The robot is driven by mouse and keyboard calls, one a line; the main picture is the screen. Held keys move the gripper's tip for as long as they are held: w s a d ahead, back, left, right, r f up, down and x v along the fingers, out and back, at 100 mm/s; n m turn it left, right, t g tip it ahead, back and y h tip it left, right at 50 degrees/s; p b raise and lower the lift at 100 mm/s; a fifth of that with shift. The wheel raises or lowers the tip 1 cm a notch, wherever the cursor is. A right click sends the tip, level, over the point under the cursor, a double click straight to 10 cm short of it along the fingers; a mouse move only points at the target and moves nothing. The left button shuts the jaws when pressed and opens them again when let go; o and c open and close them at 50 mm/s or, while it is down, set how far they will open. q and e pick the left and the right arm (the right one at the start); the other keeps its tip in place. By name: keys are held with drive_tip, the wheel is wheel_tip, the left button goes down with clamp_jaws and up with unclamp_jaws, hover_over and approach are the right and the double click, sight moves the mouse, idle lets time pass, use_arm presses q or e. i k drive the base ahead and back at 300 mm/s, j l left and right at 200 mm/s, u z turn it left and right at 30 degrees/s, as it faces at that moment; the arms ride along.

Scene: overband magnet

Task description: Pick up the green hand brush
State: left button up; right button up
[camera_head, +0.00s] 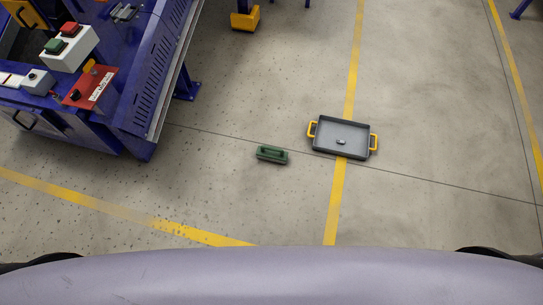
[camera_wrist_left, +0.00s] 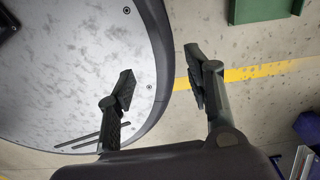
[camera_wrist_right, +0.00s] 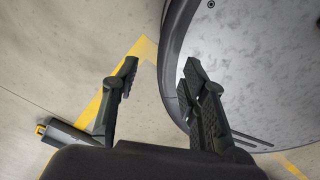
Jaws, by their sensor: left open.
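The green hand brush (camera_head: 272,154) lies on the concrete floor in the head view, left of a grey tray. Neither gripper shows in the head view, so both are apart from the brush. My left gripper (camera_wrist_left: 159,70) is open and empty in the left wrist view, beside my own round base. My right gripper (camera_wrist_right: 158,72) is open and empty in the right wrist view, also beside my base. I cannot make out the brush in the right wrist view.
A blue machine (camera_head: 158,75) with a control box (camera_head: 68,47) stands at left. A green object (camera_wrist_left: 262,10) shows in the left wrist view. Floor around the brush is clear.

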sight(269, 154)
drive_tip(key=u, duration=1.7)
drive_tip(key=k+l+u, duration=0.15)
drive_tip(key=k+u, duration=0.65)
